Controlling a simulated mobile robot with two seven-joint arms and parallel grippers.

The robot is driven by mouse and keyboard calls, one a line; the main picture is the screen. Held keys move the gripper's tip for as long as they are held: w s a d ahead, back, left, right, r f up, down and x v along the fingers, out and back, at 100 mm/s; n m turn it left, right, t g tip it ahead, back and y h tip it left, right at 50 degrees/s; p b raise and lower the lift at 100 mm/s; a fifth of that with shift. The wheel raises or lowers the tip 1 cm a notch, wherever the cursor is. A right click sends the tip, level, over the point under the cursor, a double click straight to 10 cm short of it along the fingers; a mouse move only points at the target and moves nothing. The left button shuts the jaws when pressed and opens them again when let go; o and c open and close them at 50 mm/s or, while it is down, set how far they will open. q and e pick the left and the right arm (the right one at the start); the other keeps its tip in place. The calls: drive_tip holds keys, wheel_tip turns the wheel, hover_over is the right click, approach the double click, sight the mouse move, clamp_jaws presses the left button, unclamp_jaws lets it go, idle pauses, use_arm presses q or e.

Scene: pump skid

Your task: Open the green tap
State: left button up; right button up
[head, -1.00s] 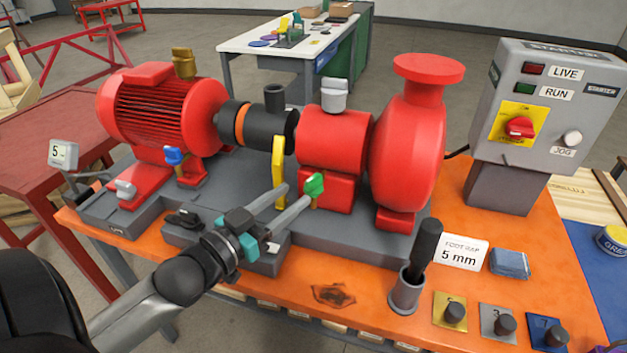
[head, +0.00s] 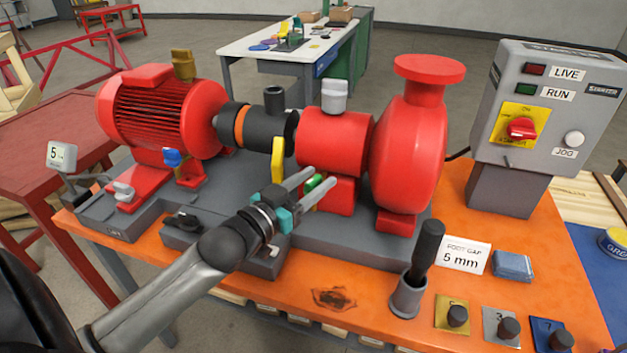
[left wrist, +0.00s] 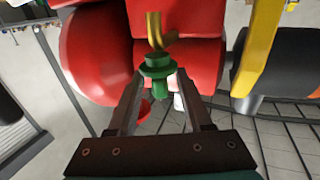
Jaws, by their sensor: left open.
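The green tap (head: 313,183) sits low on the front of the red pump's bearing housing (head: 333,143). In the head view my left gripper (head: 316,182) is open, with one finger above and one below the tap's near side. In the left wrist view the green tap (left wrist: 157,72) stands between and just beyond the two spread fingertips of the left gripper (left wrist: 158,80). A brass spout or stem (left wrist: 155,35) shows behind it. I cannot tell whether the fingers touch the tap. My right gripper does not show.
A yellow upright piece (head: 277,160) stands close to the left of my gripper. The red motor (head: 160,115) is at left, the grey starter box (head: 545,110) at right. A black-handled tool in a grey cup (head: 408,297) stands at the front. The orange bench front (head: 350,270) is partly clear.

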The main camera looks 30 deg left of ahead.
use_arm(q)
drive_tip(key=shift+c, duration=0.2)
clamp_jaws()
idle(0.3)
drive_tip(key=shift+r+n+y+p, duration=0.2)
drive_tip(key=shift+n+y+p, duration=0.7)
drive_tip(key=shift+y+p, duration=0.55)
drive_tip(key=shift+n+y+p, duration=0.75)
drive_tip(key=shift+n+y, duration=0.15)
drive_tip(key=shift+y, duration=0.55)
drive_tip(key=shift+a, duration=0.1)
drive_tip(key=shift+n+y+p, duration=0.3)
drive_tip(key=shift+n+y, duration=0.2)
drive_tip(key=shift+y, duration=0.2)
